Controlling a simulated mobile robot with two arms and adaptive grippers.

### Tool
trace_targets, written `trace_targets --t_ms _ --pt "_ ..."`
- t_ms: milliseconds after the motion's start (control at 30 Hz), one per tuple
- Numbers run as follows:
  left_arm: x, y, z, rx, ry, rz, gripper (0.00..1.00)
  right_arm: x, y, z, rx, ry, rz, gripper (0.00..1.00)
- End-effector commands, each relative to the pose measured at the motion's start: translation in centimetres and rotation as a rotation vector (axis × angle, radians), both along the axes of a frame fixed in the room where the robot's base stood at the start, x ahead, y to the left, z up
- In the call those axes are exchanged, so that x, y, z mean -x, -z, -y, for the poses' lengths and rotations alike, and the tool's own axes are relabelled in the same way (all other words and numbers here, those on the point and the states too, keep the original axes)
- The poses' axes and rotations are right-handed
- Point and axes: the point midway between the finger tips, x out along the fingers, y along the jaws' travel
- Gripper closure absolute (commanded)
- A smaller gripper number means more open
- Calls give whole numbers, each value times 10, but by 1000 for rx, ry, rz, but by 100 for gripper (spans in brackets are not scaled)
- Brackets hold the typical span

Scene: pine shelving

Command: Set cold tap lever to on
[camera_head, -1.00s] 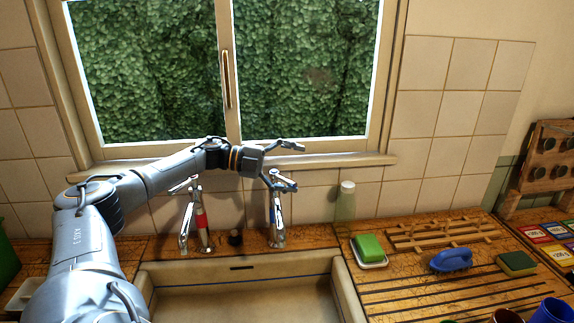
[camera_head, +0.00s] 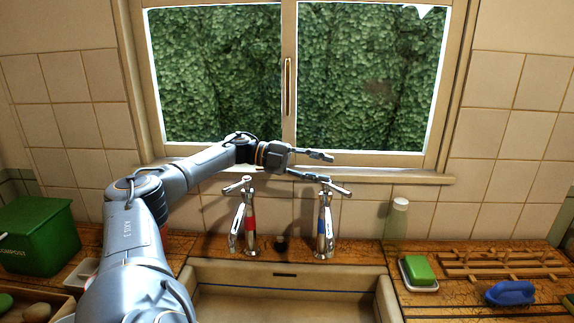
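The cold tap (camera_head: 324,222) is the chrome tap with a blue band, standing behind the sink on the right of the pair. Its lever (camera_head: 342,190) is on top and slants toward the lower right in the picture. My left gripper (camera_head: 325,168) is open, with its two fingers apart and pointing right. Its lower finger is at or just above the lever's left end; I cannot tell whether they touch. The hot tap (camera_head: 250,222), with a red band, stands to the left, below my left forearm. My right gripper is not in view.
The sink (camera_head: 285,267) lies in front of the taps. A clear bottle (camera_head: 397,220), a green soap (camera_head: 418,269) on a dish, a wooden rack (camera_head: 500,264) and a blue brush (camera_head: 511,293) are at right. A green compost bin (camera_head: 38,235) is at left. The window sill is close behind the gripper.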

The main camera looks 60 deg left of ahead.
Motion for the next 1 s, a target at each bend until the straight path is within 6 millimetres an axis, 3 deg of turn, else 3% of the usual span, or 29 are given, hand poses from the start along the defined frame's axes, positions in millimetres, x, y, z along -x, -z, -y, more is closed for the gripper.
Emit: trace_targets --t_ms 500,1000 --pt "22 3 -27 2 6 -7 65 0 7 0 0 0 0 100" --pt "42 -1 -55 3 7 -7 65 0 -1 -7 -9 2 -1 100"
